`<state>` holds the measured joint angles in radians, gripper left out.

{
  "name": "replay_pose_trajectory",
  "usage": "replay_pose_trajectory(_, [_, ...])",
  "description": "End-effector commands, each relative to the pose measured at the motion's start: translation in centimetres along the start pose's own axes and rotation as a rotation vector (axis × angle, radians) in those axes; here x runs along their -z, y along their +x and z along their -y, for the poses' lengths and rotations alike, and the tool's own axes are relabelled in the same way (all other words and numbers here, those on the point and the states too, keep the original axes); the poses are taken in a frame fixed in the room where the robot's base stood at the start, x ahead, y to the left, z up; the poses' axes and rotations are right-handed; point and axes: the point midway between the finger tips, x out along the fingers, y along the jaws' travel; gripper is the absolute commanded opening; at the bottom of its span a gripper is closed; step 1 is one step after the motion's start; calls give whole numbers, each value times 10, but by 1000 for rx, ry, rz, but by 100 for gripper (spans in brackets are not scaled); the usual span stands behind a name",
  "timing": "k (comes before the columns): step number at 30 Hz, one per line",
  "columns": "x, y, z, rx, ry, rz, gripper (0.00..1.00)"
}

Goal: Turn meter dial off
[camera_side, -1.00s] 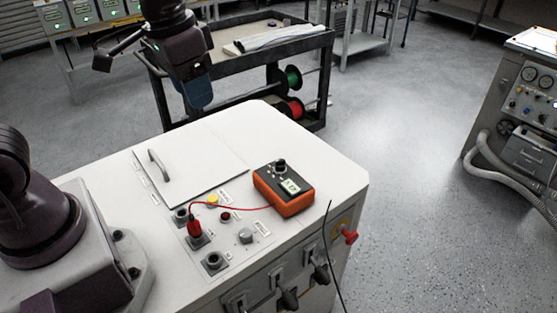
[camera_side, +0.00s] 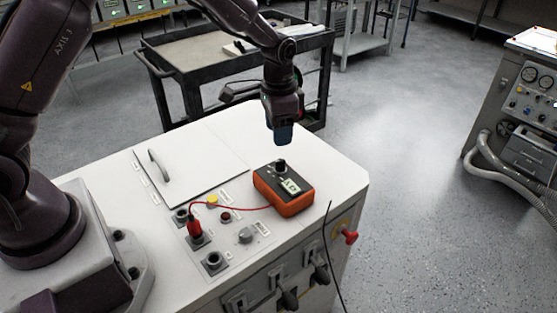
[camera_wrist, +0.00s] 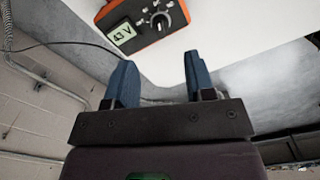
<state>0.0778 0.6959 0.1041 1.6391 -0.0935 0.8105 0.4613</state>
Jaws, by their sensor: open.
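The orange and black meter (camera_side: 284,189) sits on the white cabinet top, near its right edge. Its black dial (camera_side: 281,165) stands up from its face beside a small display. In the wrist view the meter (camera_wrist: 141,29) is at the top, with its dial (camera_wrist: 160,21) in sight and its display reading about 43 V. My gripper (camera_side: 283,141) is above the dial in the side view, pointing down with a gap between. In the wrist view my gripper (camera_wrist: 158,75) has two blue fingers apart with nothing between them.
A red plug (camera_side: 195,226) stands in a socket on the cabinet (camera_side: 110,190), and a red lead runs from it to the meter. A grey knob (camera_side: 246,236), a yellow button (camera_side: 212,200) and a hatch handle (camera_side: 158,163) are nearby. A dark cart (camera_side: 190,65) stands behind.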

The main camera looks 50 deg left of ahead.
Motion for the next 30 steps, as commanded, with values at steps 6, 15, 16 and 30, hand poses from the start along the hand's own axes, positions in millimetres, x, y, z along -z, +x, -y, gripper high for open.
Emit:
replay_pose_trajectory(6, [-1, 49, 0, -1, 0, 5, 50])
replay_pose_trajectory(15, [-1, 86, 0, 0, 0, 1, 50])
replay_pose_trajectory(16, [-1, 87, 0, 0, 0, 1, 50])
replay_pose_trajectory(30, [-1, 90, 0, 0, -1, 0, 17])
